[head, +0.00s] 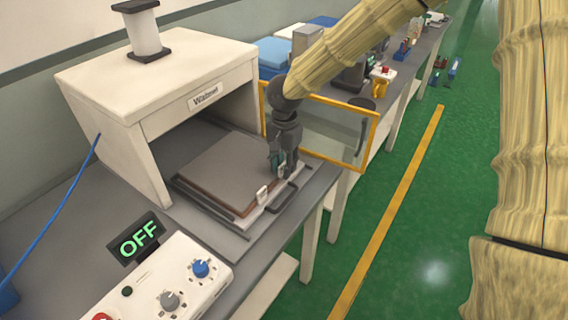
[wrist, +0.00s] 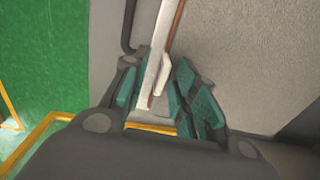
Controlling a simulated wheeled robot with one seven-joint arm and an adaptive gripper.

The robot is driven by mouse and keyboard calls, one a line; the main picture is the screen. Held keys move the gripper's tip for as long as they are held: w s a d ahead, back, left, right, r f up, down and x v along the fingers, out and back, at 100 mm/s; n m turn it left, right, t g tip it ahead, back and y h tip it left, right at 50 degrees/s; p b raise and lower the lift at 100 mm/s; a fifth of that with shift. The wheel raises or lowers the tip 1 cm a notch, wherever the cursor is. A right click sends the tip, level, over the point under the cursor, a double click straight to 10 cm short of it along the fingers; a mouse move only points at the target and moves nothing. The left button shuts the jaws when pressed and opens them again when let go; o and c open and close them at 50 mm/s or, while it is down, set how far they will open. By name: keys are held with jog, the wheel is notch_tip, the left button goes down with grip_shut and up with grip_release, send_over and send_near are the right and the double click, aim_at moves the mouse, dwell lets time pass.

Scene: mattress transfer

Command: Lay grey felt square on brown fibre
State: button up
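The grey felt square (head: 222,165) lies flat on the slide-out tray (head: 262,222) in front of the white press. A brown layer (head: 212,199), apparently the brown fibre, shows as a thin border under its near edge; the rest is covered. In the wrist view the felt (wrist: 245,55) fills the upper right. My gripper (head: 281,163) is low over the tray's right edge, beside the felt. In the wrist view its teal-padded fingers (wrist: 158,85) are apart, with the white tray edge and a white tab between them. No felt shows between the fingers.
The white press housing (head: 165,90) stands over the tray's back part. A yellow-framed clear door (head: 335,132) stands open just behind my gripper. A control box (head: 165,285) and an OFF display (head: 138,238) are in front. Green floor lies to the right.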

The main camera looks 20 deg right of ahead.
notch_tip(320, 180, up, 12)
jog(key=shift+b, duration=0.4)
jog(key=shift+d+r, duration=0.1)
jog(key=shift+c, duration=0.3)
dwell(1.0)
